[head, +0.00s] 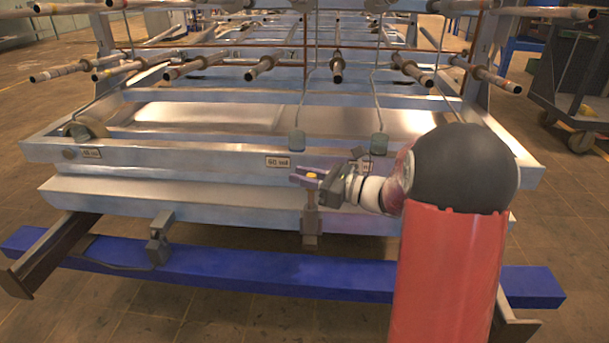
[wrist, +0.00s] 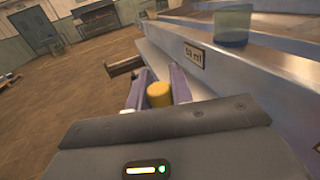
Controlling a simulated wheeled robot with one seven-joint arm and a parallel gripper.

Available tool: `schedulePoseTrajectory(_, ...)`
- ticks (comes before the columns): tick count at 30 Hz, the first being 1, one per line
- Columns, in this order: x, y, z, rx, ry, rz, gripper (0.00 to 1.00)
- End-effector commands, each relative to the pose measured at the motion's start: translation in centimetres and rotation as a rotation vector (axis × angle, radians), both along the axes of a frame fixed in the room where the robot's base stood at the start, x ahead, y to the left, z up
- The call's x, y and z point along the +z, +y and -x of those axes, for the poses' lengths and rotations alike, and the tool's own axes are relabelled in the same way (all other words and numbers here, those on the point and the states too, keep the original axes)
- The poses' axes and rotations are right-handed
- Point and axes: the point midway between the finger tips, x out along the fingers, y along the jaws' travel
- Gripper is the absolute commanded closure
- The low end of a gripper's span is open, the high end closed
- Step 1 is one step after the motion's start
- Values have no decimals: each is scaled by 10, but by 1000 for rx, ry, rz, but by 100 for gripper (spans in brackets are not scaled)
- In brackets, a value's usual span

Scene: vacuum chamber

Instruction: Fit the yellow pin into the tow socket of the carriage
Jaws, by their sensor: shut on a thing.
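My gripper (head: 308,178) is shut on the yellow pin (head: 313,176), in front of the carriage's (head: 190,155) front beam. In the wrist view the yellow pin (wrist: 158,95) stands between the two purple-grey fingers, with its rounded top showing. In the head view only the pin's top shows; its lower part is hidden by the fingers. A grey metal bracket (head: 311,222), which looks like the tow socket, hangs at the carriage front directly below the gripper in the picture. Its opening is hidden, and I cannot tell whether the pin's lower end is in it.
A blue beam (head: 250,272) runs low across the front, with another grey bracket (head: 160,240) at left. Rods project overhead. A dark cart (head: 575,85) stands at right. Floor at left is clear.

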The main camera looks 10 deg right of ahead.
Motion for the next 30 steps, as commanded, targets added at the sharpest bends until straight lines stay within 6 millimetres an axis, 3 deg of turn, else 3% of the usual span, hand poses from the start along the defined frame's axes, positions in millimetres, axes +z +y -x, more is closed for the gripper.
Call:
schedulePoseTrajectory(15, -21, 0, 0, 0, 0, -1, 100)
schedulePoseTrajectory(30, -20, 0, 0, 0, -1, -1, 100)
